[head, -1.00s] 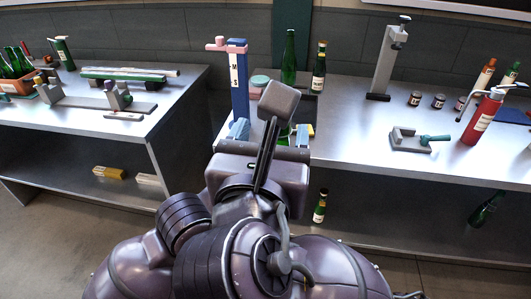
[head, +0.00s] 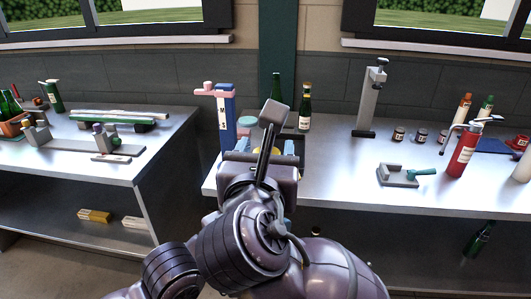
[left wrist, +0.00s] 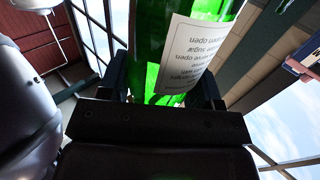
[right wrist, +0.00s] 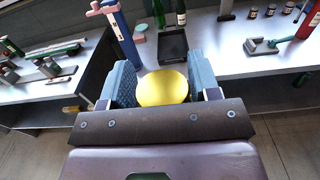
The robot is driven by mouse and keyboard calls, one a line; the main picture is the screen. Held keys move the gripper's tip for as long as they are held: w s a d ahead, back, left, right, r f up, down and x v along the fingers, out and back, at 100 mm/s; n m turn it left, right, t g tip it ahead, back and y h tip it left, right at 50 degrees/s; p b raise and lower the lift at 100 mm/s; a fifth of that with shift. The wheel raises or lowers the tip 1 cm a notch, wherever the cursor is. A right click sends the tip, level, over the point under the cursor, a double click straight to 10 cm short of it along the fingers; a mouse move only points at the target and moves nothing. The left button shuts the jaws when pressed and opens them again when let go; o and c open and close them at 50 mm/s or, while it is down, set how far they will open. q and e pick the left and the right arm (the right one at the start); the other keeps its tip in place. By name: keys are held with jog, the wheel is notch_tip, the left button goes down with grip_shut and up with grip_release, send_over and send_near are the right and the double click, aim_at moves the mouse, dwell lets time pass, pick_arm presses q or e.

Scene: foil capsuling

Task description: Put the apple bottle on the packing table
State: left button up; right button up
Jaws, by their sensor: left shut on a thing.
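My left gripper (left wrist: 160,92) is shut on a green glass bottle (left wrist: 150,35) with a pale label, whose print appears upside down in the left wrist view. The bottle's ends are out of frame. Neither this bottle nor my left gripper shows in the head view. My right gripper (right wrist: 163,85) has its blue fingers wide apart, with a round yellow thing (right wrist: 162,87) between them; no firm grip on it is clear. In the head view my right arm reaches toward the middle bench (head: 340,175). I cannot tell which bench is the packing table.
A blue and pink press (head: 226,115), a green bottle (head: 276,86) and a gold-topped bottle (head: 304,108) stand on the middle bench. A grey stand (head: 371,100), small jars and a red extinguisher (head: 462,150) are farther right. The left bench (head: 100,168) carries a crate and tools.

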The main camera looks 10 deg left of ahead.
jog(key=c, duration=1)
pick_arm(q)
jog(key=o, duration=1.3)
jog(key=s+a+f+n+g+y, duration=0.1)
jog(key=s+a+f+n+y, duration=0.2)
jog(key=f, duration=0.6)
jog(key=s+a+f+n+g+y, duration=0.15)
jog(key=a+f+y, duration=0.3)
jog(key=f, duration=0.55)
jog(key=s+a+f+y, duration=0.1)
jog(key=s+a+f, duration=0.2)
jog(key=a+f, duration=0.1)
jog(key=s+a+f+n+y, duration=0.1)
jog(key=s+a+f, duration=0.3)
jog(key=a+f, duration=0.1)
jog(key=s+a+f+n+y, duration=0.1)
jog(key=s+a+f+y, duration=0.1)
jog(key=s+a+f, duration=0.1)
jog(key=shift+s+a+f, duration=0.2)
jog(key=shift+a+f, duration=0.15)
jog(key=shift+f, duration=0.25)
jog(key=shift+s+a+f, duration=0.15)
jog(key=shift+a+f, duration=0.15)
jog(key=shift+f, duration=0.25)
pick_arm(e)
jog(key=shift+r, duration=0.1)
